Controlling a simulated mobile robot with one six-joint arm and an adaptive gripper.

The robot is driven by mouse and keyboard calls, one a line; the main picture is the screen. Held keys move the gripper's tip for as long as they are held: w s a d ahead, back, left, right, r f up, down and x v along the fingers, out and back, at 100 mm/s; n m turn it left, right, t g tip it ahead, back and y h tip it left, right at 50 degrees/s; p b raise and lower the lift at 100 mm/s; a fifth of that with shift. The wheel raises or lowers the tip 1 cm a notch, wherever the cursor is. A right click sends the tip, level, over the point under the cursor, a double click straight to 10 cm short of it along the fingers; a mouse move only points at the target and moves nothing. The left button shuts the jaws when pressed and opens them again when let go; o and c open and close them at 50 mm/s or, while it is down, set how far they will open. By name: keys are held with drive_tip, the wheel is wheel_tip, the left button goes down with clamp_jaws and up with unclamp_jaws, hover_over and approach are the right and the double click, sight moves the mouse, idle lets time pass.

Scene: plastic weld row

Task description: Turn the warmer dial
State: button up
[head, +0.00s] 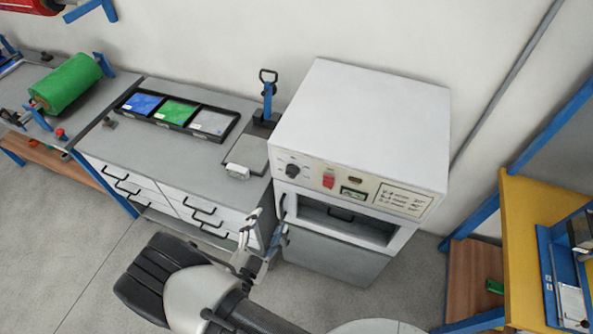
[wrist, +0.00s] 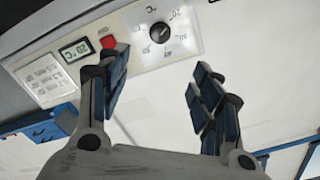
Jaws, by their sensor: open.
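The warmer (head: 360,125) is a white box cabinet at the middle right of the head view. Its black round dial (head: 292,171) is at the left end of the beige front panel. In the wrist view the dial (wrist: 158,32) sits inside a printed scale, at the top between my fingers and beyond them. My gripper (wrist: 157,72) is open and empty, with its fingers apart and not visibly touching the dial. In the head view my gripper (head: 262,228) is in front of and below the panel's left end.
A red switch (head: 329,180), a small display (head: 353,193) and a printed label (head: 403,198) share the panel. The warmer's open compartment (head: 345,224) is below. A grey-topped drawer bench (head: 180,165) stands left, holding a tray of coloured sheets and a lever press (head: 267,100).

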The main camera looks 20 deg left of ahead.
sight(291, 175)
drive_tip(key=w, duration=0.5)
drive_tip(key=w+d, duration=0.1)
drive_tip(key=w, duration=1.1)
drive_tip(key=shift+w+d, duration=0.1)
drive_tip(key=shift+d, duration=0.1)
drive_tip(key=shift+c, duration=0.6)
drive_tip(key=c, duration=0.9)
